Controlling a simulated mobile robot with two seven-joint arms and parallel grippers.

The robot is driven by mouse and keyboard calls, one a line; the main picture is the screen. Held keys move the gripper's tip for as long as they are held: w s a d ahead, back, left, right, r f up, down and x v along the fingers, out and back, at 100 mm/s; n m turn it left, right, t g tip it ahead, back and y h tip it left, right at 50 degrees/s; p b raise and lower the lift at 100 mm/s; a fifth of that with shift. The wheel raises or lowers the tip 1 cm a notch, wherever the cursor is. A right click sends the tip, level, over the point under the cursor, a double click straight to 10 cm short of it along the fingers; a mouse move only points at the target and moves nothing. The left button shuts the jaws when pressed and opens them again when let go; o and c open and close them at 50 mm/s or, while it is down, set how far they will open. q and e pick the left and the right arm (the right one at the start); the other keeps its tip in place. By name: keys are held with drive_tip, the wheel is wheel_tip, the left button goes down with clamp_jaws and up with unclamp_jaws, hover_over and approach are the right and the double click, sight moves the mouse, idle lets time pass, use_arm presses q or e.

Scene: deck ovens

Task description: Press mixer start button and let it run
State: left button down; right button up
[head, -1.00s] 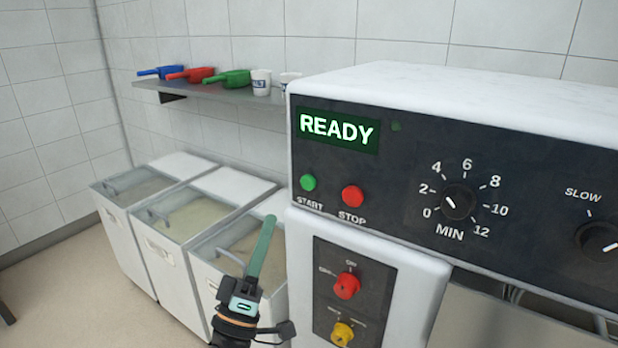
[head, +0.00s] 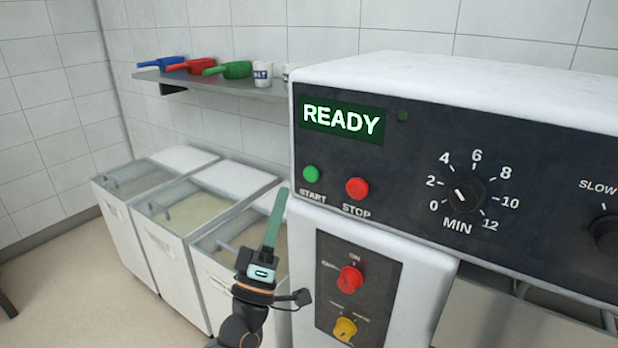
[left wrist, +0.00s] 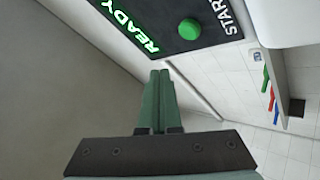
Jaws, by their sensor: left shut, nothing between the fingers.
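The mixer's dark control panel (head: 418,132) fills the right of the head view. My right gripper is not in view.
The timer dial (head: 466,195) and a red knob (head: 350,279) with a yellow knob (head: 345,329) are on the mixer. White ingredient bins (head: 170,250) stand at left. A shelf (head: 220,82) holds scoops and cups. Open floor lies at far left.

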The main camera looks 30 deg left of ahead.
sight(311, 174)
use_arm(q)
drive_tip(key=w, duration=0.3)
drive_tip(key=w+b, duration=0.1)
drive_tip(key=w, duration=0.1)
drive_tip(key=shift+d, duration=0.25)
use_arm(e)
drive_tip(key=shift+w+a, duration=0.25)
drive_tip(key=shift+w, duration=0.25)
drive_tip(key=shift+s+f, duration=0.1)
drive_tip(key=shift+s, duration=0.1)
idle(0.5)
use_arm(q)
drive_tip(key=shift+w, duration=0.15)
idle(0.5)
drive_tip(key=shift+w, duration=0.35)
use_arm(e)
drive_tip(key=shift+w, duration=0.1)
use_arm(q)
drive_tip(key=shift+w, duration=0.4)
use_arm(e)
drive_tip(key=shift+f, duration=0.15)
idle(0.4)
use_arm(q)
drive_tip(key=shift+s, duration=0.85)
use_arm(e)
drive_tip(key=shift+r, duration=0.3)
